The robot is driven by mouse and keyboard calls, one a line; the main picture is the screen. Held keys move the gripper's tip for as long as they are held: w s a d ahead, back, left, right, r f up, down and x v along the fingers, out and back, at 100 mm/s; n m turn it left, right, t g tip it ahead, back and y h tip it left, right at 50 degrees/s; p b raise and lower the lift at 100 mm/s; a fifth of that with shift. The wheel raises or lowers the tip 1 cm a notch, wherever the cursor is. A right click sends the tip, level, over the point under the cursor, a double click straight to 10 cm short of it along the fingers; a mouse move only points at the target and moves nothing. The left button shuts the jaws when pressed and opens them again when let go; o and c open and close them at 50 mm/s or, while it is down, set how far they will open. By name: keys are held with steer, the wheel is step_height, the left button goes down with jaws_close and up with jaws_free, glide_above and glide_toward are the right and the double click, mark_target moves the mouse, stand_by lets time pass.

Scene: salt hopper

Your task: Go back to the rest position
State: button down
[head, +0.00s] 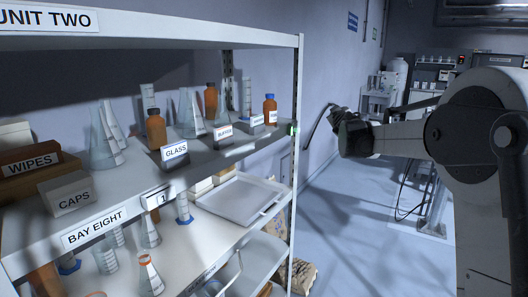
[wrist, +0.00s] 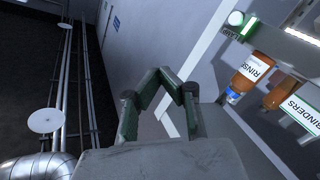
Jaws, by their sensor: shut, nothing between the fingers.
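My gripper (head: 340,118) is held in the air at the end of my arm, right of the shelving unit and apart from it. In the wrist view my gripper (wrist: 166,78) shows its two green and dark fingers bent inward, with the tips together and nothing between them. Its fingertips are seen against the grey wall. In the head view the fingers are small and dark, so their detail is hard to tell.
The shelving unit (head: 299,60) fills the left, with flasks and bottles. A blue-capped brown bottle (head: 270,110) stands near its right end; it also shows in the wrist view (wrist: 240,75). A tray (head: 235,197) lies lower. Open floor (head: 350,215) lies right of the shelves.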

steer(key=s+f+m+g+h+b, duration=0.1)
steer(key=s+f+m+g, duration=0.15)
steer(key=s, duration=1.15)
steer(key=s+f+m+g+h, duration=0.1)
steer(key=s+m+g, duration=0.15)
steer(key=s, duration=1.25)
steer(key=s+a+f+g+y, duration=0.1)
steer(key=s+a+f+g, duration=0.1)
steer(key=s+f, duration=0.5)
steer(key=s+a+f+g+y, duration=0.1)
steer(key=s+f, duration=0.5)
steer(key=s, duration=0.8)
steer(key=s+a+f+g+y+b, duration=0.1)
steer(key=s+a+f+g, duration=0.1)
steer(key=s+f, duration=0.5)
steer(key=s+a, duration=0.1)
steer(key=s, duration=0.2)
steer(key=shift+s+a+f+m+g+y, duration=0.3)
steer(key=shift+s+m+y, duration=0.1)
